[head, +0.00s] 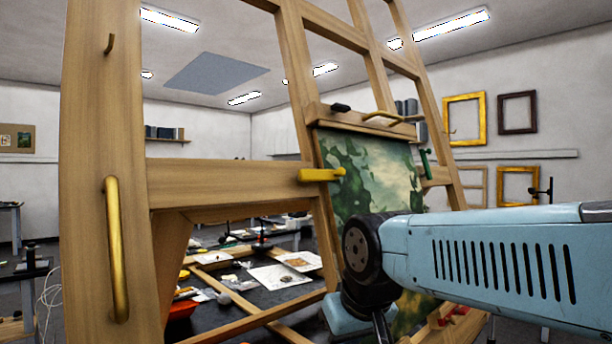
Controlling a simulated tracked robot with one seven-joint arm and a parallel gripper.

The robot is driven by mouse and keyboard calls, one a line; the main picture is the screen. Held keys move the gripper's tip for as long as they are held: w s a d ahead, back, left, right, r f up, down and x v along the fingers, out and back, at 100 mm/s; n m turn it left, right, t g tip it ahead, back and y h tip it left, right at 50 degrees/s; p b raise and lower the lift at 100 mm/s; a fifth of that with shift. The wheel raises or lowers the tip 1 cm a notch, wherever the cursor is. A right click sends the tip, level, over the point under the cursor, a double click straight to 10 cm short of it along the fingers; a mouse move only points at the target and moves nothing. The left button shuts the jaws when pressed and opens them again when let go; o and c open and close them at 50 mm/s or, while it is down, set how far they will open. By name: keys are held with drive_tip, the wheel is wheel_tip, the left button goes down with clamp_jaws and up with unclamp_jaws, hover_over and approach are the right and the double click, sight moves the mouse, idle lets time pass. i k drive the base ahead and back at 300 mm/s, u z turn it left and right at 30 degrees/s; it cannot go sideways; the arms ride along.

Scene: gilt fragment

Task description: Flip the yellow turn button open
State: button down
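The yellow turn button (320,175) is a short bar on the wooden easel frame, at the left edge of a green and cream painting (368,180). It lies horizontal, and its right end reaches over the painting's edge. A green turn button (427,164) stands near vertical at the painting's right edge. My light blue arm comes in from the right, below the yellow button, and covers the lower part of the painting. My gripper's fingers do not show, so its state is hidden.
A brass handle (117,250) is fixed on the thick left post (100,140). A wooden ledge (360,122) crosses above the painting. Behind the frame is a dark table with papers (280,275) and an orange-red container (181,310). Picture frames hang at the right.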

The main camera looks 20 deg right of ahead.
sight(304, 175)
drive_tip(key=k, duration=0.5)
drive_tip(key=z, duration=1.05)
drive_tip(key=k, duration=1.05)
drive_tip(key=u, duration=0.65)
drive_tip(key=i, duration=0.5)
drive_tip(key=z, duration=0.05)
